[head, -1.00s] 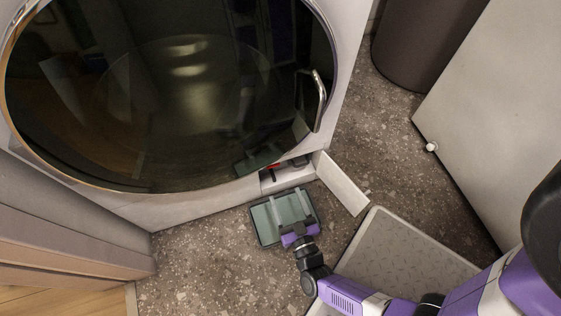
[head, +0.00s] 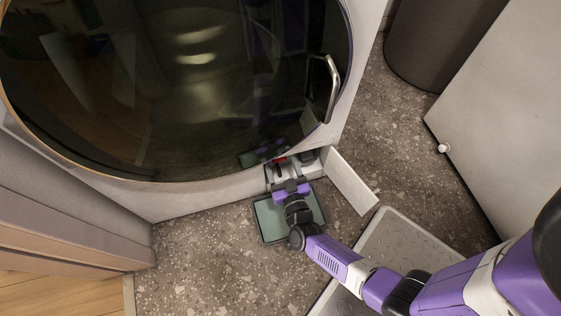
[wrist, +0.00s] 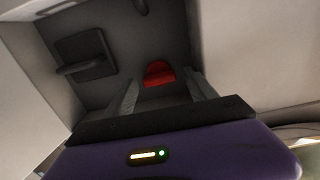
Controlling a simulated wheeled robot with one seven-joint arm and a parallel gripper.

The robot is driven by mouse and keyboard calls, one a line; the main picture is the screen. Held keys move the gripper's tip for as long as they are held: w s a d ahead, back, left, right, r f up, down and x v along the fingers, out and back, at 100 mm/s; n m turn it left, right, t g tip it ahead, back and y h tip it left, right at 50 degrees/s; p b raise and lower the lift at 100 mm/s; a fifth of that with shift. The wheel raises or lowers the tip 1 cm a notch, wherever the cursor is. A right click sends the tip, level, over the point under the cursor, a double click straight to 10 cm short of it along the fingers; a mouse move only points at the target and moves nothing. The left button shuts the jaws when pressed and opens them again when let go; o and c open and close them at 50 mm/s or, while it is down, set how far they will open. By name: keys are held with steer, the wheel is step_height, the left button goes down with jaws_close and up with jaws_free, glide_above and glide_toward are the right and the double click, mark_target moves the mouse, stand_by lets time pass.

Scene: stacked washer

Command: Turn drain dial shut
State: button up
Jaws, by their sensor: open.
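The drain dial is a small red knob (wrist: 158,73) on the back wall of a recess low in the washer, seen in the wrist view. In the head view the red knob (head: 281,160) shows just beyond my gripper. My gripper (wrist: 165,92) is open. Its two grey fingers reach into the recess, one on each side of the red knob in the picture, and the space between them holds nothing. I cannot tell how far the fingertips are from the knob.
A dark square part with a bar (wrist: 82,57) sits left of the knob. The open flap (head: 350,181) stands right of the recess. A green tray (head: 270,222) lies on the floor under my gripper. A door (head: 505,105) and dark bin (head: 440,40) are at right.

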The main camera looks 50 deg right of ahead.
steer(key=c, duration=1.4)
steer(key=shift+m, duration=0.3)
steer(key=m+b, duration=0.1)
steer(key=m, duration=0.2)
steer(key=shift+d+m, duration=0.1)
steer(key=shift+m, duration=0.2)
steer(key=m, duration=0.4)
steer(key=shift+s+m+b, duration=0.1)
steer(key=shift+m+b, duration=0.2)
steer(key=shift+b, duration=0.05)
steer(key=m, duration=0.4)
steer(key=shift+d+f, duration=0.1)
steer(key=shift+f, duration=0.05)
steer(key=shift+s+f+m, duration=0.1)
steer(key=shift+m, duration=2.4)
